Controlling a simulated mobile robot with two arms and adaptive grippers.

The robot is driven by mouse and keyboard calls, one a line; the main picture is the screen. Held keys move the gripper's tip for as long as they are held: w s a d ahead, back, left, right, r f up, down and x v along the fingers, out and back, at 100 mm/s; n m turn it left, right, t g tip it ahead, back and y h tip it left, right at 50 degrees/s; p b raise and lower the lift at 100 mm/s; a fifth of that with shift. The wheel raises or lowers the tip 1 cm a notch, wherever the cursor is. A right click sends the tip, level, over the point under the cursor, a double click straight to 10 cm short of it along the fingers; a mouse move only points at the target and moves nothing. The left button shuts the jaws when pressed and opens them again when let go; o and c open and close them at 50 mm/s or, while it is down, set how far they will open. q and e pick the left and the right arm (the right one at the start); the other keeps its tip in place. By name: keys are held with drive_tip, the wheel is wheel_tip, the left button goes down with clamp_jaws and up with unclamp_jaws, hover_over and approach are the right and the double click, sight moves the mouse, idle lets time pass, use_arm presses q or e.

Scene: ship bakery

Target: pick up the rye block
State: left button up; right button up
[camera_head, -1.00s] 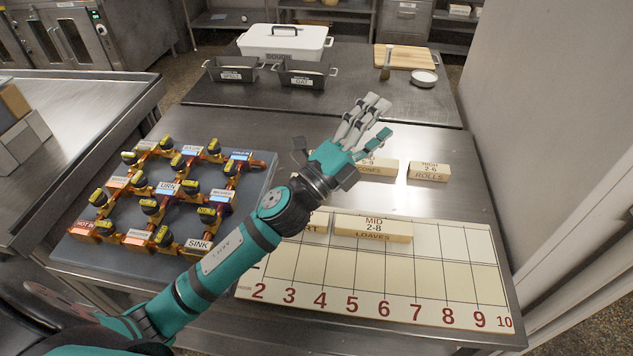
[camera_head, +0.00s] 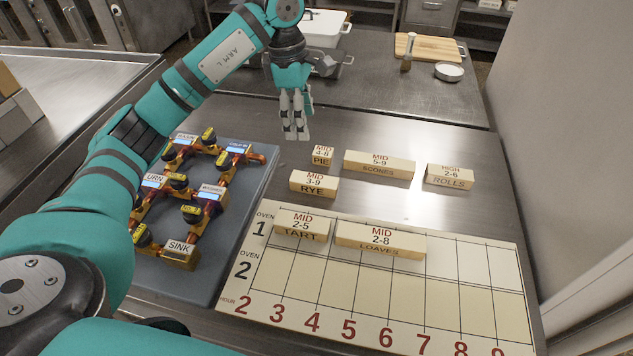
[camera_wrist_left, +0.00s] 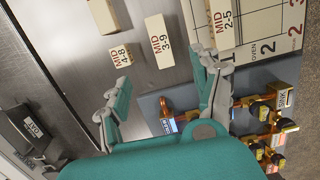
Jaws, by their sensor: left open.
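The rye block (camera_head: 314,185) is a small cream block marked MID 3-9 on top and RYE on its side. It lies on the steel table, left of the scones block and in front of the pie block. My left gripper (camera_head: 296,133) hangs over the table with fingers pointing down, behind and slightly left of the rye block, and holds nothing. In the left wrist view the rye block (camera_wrist_left: 158,41) lies ahead of the gap between the open fingers (camera_wrist_left: 160,95), apart from them. My right gripper is not in view.
The pie block (camera_head: 322,155), scones block (camera_head: 379,166) and rolls block (camera_head: 450,176) stand nearby. The tart block (camera_head: 301,226) and loaves block (camera_head: 380,239) lie on the oven chart (camera_head: 322,280). A valve board (camera_head: 238,258) is at left. Bare table lies at right.

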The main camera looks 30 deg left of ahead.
use_arm(q)
drive_tip(key=p, duration=0.3)
hover_over(314, 179)
drive_tip(key=f, duration=1.1)
drive_tip(key=shift+s+a+f, duration=0.15)
drive_tip(key=shift+a, duration=0.05)
wheel_tip(314, 179, down, 5)
drive_tip(key=shift+d+r+p, duration=0.1)
drive_tip(key=shift+d+p, duration=0.05)
drive_tip(key=shift+p, duration=0.75)
drive_tip(key=shift+f, duration=0.3)
drive_tip(key=c, duration=1.3)
